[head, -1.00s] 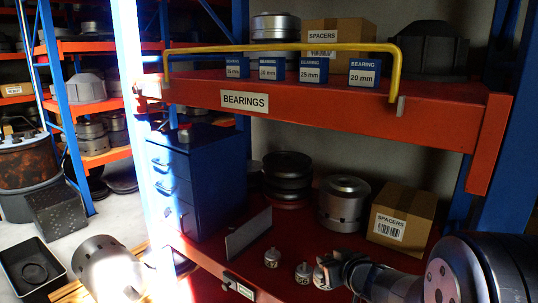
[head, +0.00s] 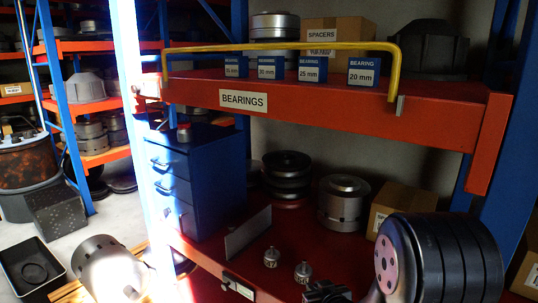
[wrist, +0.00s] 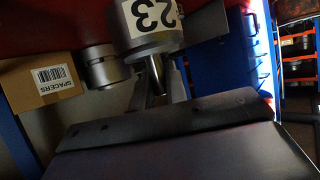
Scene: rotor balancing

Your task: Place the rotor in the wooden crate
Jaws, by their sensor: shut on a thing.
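My gripper (wrist: 160,90) is shut on the thin stem of a small silver weight (wrist: 140,40) with a white "23" label, seen in the wrist view. In the head view my gripper (head: 326,291) is at the bottom edge, partly cut off, and the weight is hidden. A silver cylinder with drilled holes (head: 93,252) lies lower left in strong light, beside yellow wooden slats (head: 66,292) that may be the wooden crate. I cannot tell whether this cylinder is the rotor; another drilled cylinder (head: 343,208) stands on the lower shelf.
Two small weights, one left (head: 271,257) and one right (head: 302,272), stand on the red lower shelf near an upright grey plate (head: 247,232). A blue drawer cabinet (head: 205,185) and a spacers box (head: 383,210) flank the shelf. The orange bearings shelf (head: 350,118) hangs above.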

